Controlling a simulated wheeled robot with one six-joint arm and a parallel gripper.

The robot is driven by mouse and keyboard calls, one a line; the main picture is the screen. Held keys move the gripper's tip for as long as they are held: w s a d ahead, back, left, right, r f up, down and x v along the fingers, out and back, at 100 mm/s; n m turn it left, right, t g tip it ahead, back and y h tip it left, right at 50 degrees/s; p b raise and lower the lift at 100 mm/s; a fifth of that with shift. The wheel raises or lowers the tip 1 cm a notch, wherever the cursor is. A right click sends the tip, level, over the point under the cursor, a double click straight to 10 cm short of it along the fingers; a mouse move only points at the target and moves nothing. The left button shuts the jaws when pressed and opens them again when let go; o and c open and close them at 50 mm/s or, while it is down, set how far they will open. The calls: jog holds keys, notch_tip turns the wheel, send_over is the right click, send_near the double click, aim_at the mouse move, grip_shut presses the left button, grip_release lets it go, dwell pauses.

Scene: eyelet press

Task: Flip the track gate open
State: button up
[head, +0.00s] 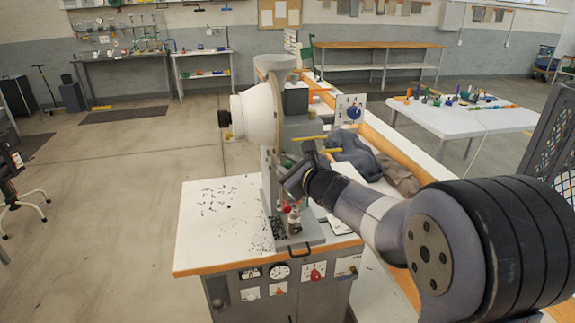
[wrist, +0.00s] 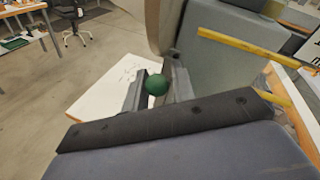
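A green round knob (wrist: 157,84) shows in the wrist view between the two fingers of my gripper (wrist: 158,86). It fills the gap, and the fingers appear closed against its sides. The knob seems to belong to the upright press; its stem and the track gate itself cannot be made out clearly. In the head view my gripper (head: 287,180) is beside the press's grey column, coming in from the right.
Yellow bars (wrist: 240,42) project close to the right of my gripper. The white press table (head: 215,225) carries scattered dark bits and a small base with a red knob (head: 286,208). Grey cloth (head: 352,155) lies behind my arm.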

jog(key=b+v, duration=0.2)
jog(key=v, duration=0.8)
jog(key=shift+s+d, duration=0.3)
jog(key=shift+w+a, duration=0.1)
jog(key=p+x, duration=0.2)
jog(key=x, duration=0.8)
jog(key=shift+w+a, duration=0.15)
jog(key=shift+w+a+f, duration=0.1)
jog(key=shift+f, duration=0.05)
jog(key=shift+r, duration=0.2)
